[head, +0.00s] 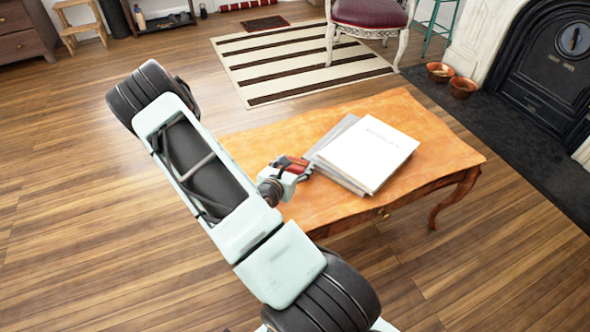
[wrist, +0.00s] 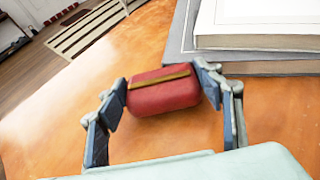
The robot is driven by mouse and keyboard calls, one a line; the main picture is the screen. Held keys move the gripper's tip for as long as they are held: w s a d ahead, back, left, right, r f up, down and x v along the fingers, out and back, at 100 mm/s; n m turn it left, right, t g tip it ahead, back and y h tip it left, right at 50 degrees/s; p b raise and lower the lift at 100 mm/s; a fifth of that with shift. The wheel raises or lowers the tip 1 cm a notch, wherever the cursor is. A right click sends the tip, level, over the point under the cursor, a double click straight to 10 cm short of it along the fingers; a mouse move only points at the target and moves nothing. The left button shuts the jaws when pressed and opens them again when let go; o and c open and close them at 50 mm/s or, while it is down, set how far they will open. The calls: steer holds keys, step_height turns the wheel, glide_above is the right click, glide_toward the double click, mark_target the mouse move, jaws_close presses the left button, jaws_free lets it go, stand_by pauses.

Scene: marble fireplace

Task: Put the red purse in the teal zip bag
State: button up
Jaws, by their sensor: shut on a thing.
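The red purse (wrist: 165,92) is a small rounded red case with a gold strip along its top. My gripper (wrist: 166,88) is shut on it, one finger at each side, in the wrist view. In the head view my gripper (head: 298,168) is over the wooden table, left of the books, and a bit of the red purse (head: 284,161) shows beside it. I cannot tell whether the purse touches the table. I see no teal zip bag in either view; my arm hides part of the table.
A stack of large books (head: 366,152) lies on the wooden table (head: 440,150), close to the right of my gripper. A striped rug (head: 300,60), a chair (head: 370,12) and copper bowls (head: 462,87) are beyond. A black fireplace (head: 550,60) stands at right.

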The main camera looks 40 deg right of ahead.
steer(key=shift+f, duration=0.65)
steer(key=shift+f, duration=0.15)
steer(key=o, duration=1.2)
steer(key=shift+c, duration=0.2)
